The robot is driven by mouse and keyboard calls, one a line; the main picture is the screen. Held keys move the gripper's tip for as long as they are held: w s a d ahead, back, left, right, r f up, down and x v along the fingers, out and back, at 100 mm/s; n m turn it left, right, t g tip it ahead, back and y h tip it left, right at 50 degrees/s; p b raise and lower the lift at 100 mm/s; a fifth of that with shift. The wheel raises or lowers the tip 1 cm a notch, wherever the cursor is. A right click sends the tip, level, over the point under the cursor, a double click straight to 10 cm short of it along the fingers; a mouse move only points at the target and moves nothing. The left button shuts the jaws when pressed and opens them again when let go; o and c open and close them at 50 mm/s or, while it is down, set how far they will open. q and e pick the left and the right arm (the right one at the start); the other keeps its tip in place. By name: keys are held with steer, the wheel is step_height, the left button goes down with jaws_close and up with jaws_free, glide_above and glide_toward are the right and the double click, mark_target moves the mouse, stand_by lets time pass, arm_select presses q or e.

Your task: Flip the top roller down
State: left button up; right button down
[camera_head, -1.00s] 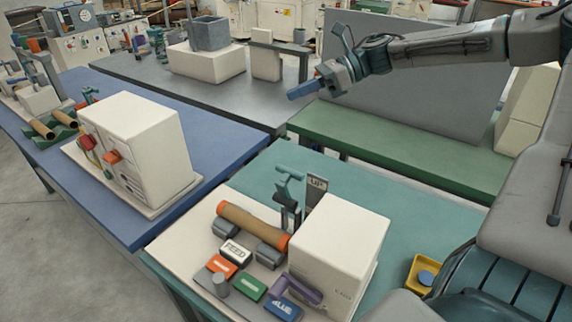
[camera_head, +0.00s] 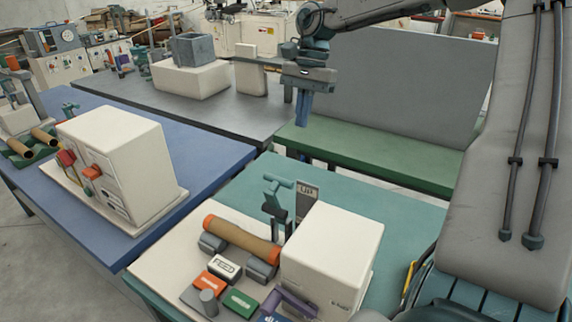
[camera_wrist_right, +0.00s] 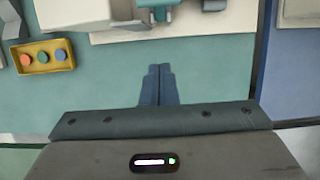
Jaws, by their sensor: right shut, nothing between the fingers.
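The spiral winder stands on the teal table. Its top roller appears to be the teal T-shaped part (camera_head: 278,187), raised on an upright beside the UP sign (camera_head: 306,203). Below it a brown tube (camera_head: 240,240) with orange ends lies on grey rollers (camera_head: 262,270), with a gap between. My right gripper (camera_head: 303,120) is shut and empty, fingers pointing down, above and behind the winder. In the right wrist view the shut fingers (camera_wrist_right: 158,85) hang over bare teal tabletop; a teal part (camera_wrist_right: 160,8) shows at the top edge. My left gripper is out of view.
A white cabinet (camera_head: 335,255) stands right of the tube. FEED (camera_head: 225,265), orange and green blocks lie in front. A yellow button box (camera_wrist_right: 42,70) sits on the teal table. Blue (camera_head: 200,150) and green (camera_head: 400,160) tables flank it. A grey panel (camera_head: 400,90) stands behind.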

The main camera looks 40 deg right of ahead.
steer(key=s+a+f+p, duration=0.2)
steer(key=a+f+p, duration=0.2)
steer(key=f, duration=0.5)
steer(key=a, duration=0.2)
steer(key=shift+a+f, duration=0.2)
steer(key=shift+a, duration=0.15)
steer(key=shift+d, duration=0.1)
